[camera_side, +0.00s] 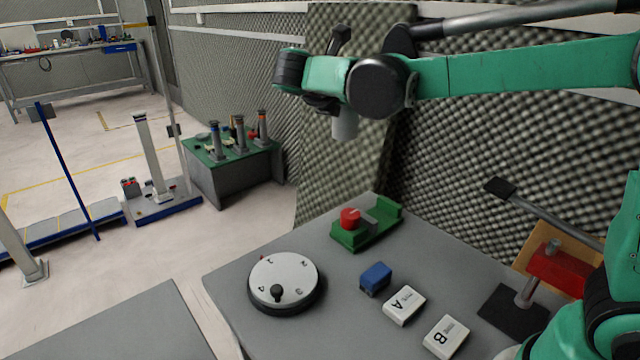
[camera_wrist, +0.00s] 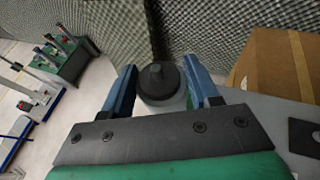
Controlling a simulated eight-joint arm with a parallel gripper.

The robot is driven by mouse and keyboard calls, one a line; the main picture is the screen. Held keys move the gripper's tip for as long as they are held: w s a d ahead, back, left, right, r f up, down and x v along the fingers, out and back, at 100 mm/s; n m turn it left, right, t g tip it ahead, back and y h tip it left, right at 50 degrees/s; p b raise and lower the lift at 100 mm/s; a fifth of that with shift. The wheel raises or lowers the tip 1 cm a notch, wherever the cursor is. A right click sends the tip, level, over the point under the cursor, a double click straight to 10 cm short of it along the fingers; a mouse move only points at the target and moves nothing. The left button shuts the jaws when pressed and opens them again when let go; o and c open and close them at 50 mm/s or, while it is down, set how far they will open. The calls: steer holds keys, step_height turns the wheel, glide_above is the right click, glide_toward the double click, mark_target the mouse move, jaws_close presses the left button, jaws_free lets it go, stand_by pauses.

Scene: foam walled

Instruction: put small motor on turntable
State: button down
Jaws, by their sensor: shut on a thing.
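The small motor (camera_wrist: 158,84) is between the two blue fingers of my gripper (camera_wrist: 160,70) in the wrist view. It has a dark round cap and a pale body. In the side view its light grey cylinder (camera_side: 345,127) hangs below my gripper (camera_side: 338,110), high above the table and roughly upright. The turntable (camera_side: 297,270) is a round, light grey disc with a dark rim and numbers on its top. It sits at the left of the table, well below and to the left of the motor. A dark knob stands near its front edge.
A green fixture with a red cylinder (camera_side: 350,218) stands behind the turntable. A red device (camera_side: 560,271) is far right. The foam wall (camera_side: 460,150) rises behind.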

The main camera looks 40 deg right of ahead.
steer(key=s+a+n+t+y, duration=0.2)
steer(key=a+n+t+y, duration=0.25)
steer(key=a, duration=1.05)
glide_above(283, 277)
step_height(283, 277, down, 15)
steer(key=shift+n+t+h, duration=0.25)
steer(key=shift+n+h, duration=0.1)
steer(key=shift+n, duration=0.1)
steer(key=shift+f, duration=2.15)
steer(key=shift+f, duration=0.15)
steer(key=shift+c, duration=1.1)
jaws_free()
